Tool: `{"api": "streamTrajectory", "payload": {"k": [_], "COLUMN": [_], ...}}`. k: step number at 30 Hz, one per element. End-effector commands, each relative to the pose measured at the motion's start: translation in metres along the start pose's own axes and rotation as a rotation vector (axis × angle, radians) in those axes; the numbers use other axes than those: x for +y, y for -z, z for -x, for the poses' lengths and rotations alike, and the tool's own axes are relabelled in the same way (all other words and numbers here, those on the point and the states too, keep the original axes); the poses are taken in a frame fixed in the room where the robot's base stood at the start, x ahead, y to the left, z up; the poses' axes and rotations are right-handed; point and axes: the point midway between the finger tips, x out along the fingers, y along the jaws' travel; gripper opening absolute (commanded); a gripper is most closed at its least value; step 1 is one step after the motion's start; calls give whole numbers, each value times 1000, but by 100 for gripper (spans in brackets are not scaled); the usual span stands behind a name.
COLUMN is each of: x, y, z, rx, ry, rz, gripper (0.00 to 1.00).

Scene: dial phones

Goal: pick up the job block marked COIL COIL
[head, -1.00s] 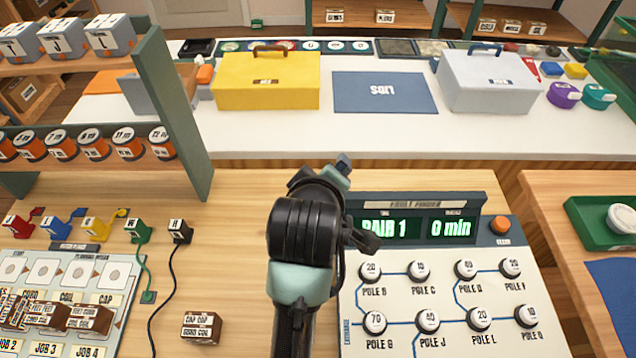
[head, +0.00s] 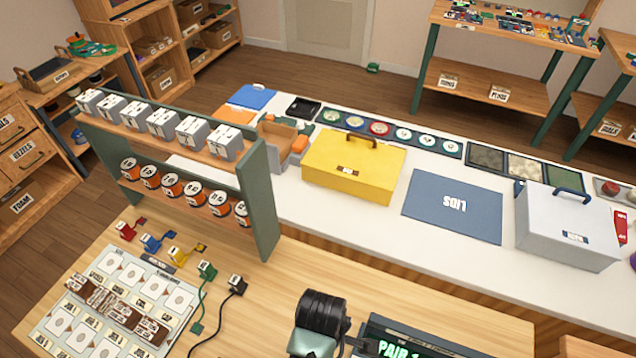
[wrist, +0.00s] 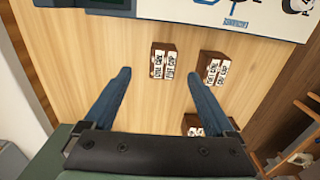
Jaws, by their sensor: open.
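In the wrist view, my gripper (wrist: 157,76) is open and empty, its two blue fingers spread over the wooden table. Three brown job blocks with white labels lie below. The left block (wrist: 163,63) shows between the fingertips, apart from them. The right block (wrist: 213,69) lies just beyond the right finger. The lower block (wrist: 194,125) is partly hidden by my gripper. Their labels are too small and tilted to read, so I cannot tell which is marked COIL COIL. In the head view, several brown blocks (head: 115,304) lie in a row on the planning board (head: 62,322).
A white panel (wrist: 225,18) edges the top of the wrist view. In the head view, a green-posted rack (head: 262,205) stands behind the board, and coloured plugs with cords (head: 207,270) lie beside it. A counter behind holds a yellow box (head: 350,170) and a grey box (head: 565,225).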

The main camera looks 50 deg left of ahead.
Motion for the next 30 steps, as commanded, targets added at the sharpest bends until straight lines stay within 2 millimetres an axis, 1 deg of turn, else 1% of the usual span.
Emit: {"api": "streamTrajectory", "payload": {"k": [1,4,6,13,18,21,25,30], "x": [-1,0,0,-2,-7,-6,-6,-5], "y": [0,0,0,2,8,7,7,7], "z": [-10,-25,-32,-45,-68,-81,-88,-89], "rx": [0,0,0,0,0,0,0,0], "ry": [4,2,0,-1,0,-2,-3,-5], "rz": [0,-1,-2,-2,-1,-3,-3,-3], "gripper": [90,90,90,90,90,90,90,90]}}
